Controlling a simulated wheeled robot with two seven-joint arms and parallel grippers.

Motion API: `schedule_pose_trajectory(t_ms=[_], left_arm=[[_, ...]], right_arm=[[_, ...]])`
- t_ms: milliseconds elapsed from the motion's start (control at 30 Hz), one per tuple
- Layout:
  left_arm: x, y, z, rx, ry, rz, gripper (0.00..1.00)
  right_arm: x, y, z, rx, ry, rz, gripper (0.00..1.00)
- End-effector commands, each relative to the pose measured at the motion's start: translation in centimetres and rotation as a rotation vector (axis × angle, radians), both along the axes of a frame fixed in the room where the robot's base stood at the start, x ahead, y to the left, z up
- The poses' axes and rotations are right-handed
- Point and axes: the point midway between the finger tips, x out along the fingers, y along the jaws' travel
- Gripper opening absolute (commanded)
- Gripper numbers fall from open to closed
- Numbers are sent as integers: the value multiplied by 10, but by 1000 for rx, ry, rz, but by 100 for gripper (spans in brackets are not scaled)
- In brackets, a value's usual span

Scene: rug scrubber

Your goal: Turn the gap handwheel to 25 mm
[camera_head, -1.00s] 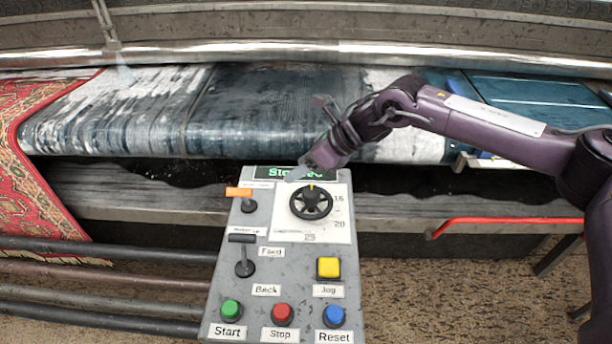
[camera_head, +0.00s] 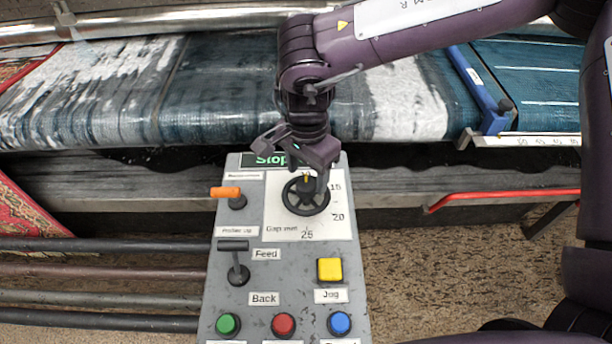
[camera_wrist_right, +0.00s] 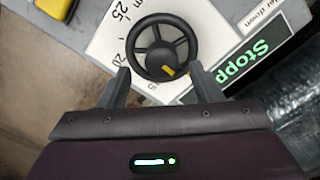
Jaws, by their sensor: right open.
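The black gap handwheel (camera_head: 306,197) with several spokes sits on a white dial plate (camera_head: 285,228) marked 15, 20 and 25. Its yellow mark points away from the control panel's front, toward the display, not at 25. In the right wrist view the whole handwheel (camera_wrist_right: 162,47) shows, with its yellow mark toward my gripper. My right gripper (camera_head: 308,170) is over the far part of the wheel and hides some of it. My left gripper is not in view.
The grey panel (camera_head: 218,300) carries an orange lever (camera_head: 226,192), a black feed lever (camera_head: 234,247), a yellow Jog button (camera_head: 330,270) and green, red and blue buttons. The display (camera_head: 270,160) reads Stopped, partly covered. A red rail (camera_head: 500,196) lies to the right.

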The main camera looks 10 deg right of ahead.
Motion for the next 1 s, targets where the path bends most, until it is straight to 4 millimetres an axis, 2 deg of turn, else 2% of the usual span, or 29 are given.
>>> schedule_pose_trajectory(t_ms=[200, 333, 533, 867, 1000], left_arm=[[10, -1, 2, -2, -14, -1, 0], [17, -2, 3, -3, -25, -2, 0], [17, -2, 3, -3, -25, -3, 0], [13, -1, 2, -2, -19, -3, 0], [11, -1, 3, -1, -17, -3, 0]], right_arm=[[0, 1, -24, 1, 0, -1, 59], [0, 1, -27, 2, -1, -2, 59], [0, 1, -27, 2, -2, -2, 58], [0, 1, -27, 2, -2, -2, 14], [0, 1, -27, 2, -1, -6, 14]])
